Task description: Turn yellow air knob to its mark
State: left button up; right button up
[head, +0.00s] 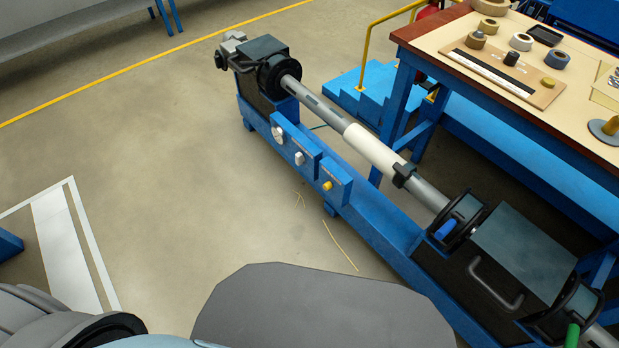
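The yellow air knob (327,185) sits on the front face of a blue control box on the winder's (392,232) side rail. It is the nearest of a row of knobs. A white knob (299,158) and another pale knob (278,133) are on the boxes farther up the rail. The yellow knob's mark and pointer are too small to make out. Neither of my grippers is in view, and nothing touches the knob.
A long shaft with a white sleeve (374,149) runs along the winder. A wooden-topped workbench (438,40) with tape rolls stands at right, beside blue steps (365,84). Open floor (180,150) lies left of the winder. Thin yellow strands (340,246) lie on the floor.

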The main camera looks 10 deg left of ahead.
aim_at(328, 186)
jog(key=z, duration=0.2)
jog(key=i, duration=1.05)
jog(key=z, duration=0.55)
